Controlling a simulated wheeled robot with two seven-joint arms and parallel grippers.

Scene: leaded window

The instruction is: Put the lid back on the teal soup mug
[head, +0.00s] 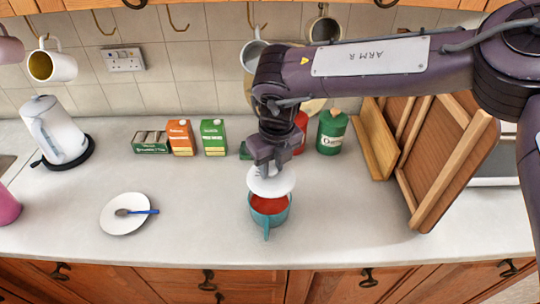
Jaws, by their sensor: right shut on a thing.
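The teal soup mug (269,218) stands upright near the front of the counter, with red soup showing inside and its handle toward the front edge. My right gripper (271,168) comes down from above and is shut on the white lid (271,183). The lid is above the back part of the mug's mouth and hides its far rim. From this view I cannot tell how large the gap between lid and rim is. My left gripper is not in view.
A white plate with a blue-handled spoon (129,213) lies to the left. Cartons (214,137) and a green canister (332,132) stand behind, near the wall. Wooden trays (440,160) lean at the right. The counter on both sides of the mug is clear.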

